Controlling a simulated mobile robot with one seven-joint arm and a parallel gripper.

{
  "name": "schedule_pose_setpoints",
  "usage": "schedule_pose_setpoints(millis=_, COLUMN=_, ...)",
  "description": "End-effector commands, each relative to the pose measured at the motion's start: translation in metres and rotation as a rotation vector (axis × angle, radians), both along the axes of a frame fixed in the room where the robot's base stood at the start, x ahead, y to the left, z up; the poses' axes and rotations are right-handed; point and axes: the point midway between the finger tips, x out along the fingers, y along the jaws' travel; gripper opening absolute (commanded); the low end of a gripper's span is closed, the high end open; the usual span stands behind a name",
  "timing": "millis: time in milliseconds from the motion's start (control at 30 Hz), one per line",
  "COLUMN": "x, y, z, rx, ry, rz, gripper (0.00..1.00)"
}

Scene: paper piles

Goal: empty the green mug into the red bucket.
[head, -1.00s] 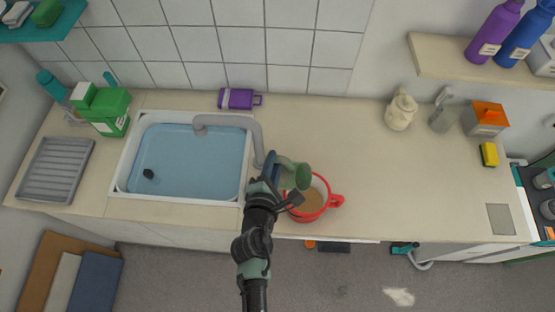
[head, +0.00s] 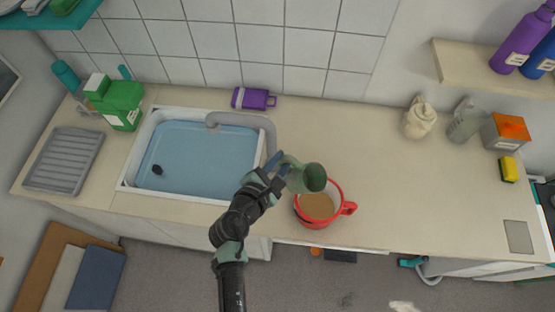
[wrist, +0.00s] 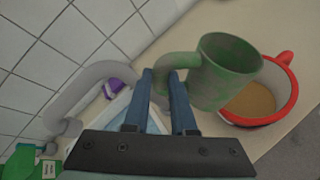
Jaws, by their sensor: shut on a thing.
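The green mug (head: 315,177) is held by my gripper (head: 277,165) above the counter, at the left rim of the red bucket. In the wrist view, the blue fingers of my gripper (wrist: 163,88) are shut on the handle of the green mug (wrist: 224,75). The mug is tilted, with its mouth turned toward the camera; its inside looks green and I see no contents. The red bucket (head: 340,208) stands on the counter with brown stuff inside; it also shows in the wrist view (wrist: 292,98). The mug partly hides the bucket's far left rim.
A sink (head: 124,181) with blue water and a grey tap (head: 240,119) lies left of the mug. A purple mug (head: 252,98) lies by the back wall. A cream jug (head: 419,119) and a glass bottle (head: 465,122) stand at the back right. The counter (head: 400,180) right of the bucket is clear.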

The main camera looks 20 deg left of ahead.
Motion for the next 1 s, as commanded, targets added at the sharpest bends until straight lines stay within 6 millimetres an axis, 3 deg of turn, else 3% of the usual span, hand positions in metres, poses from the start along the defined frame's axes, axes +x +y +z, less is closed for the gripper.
schedule_pose_setpoints(millis=300, x=0.001, y=0.006, z=-0.021, rx=-0.218, ry=0.023, rz=0.003, gripper=0.00)
schedule_pose_setpoints(millis=600, x=0.001, y=0.006, z=-0.019, rx=-0.194, ry=0.021, rz=0.001, gripper=0.00)
schedule_pose_setpoints(millis=1000, x=-0.001, y=0.005, z=-0.045, rx=-0.472, ry=0.053, rz=0.013, gripper=0.00)
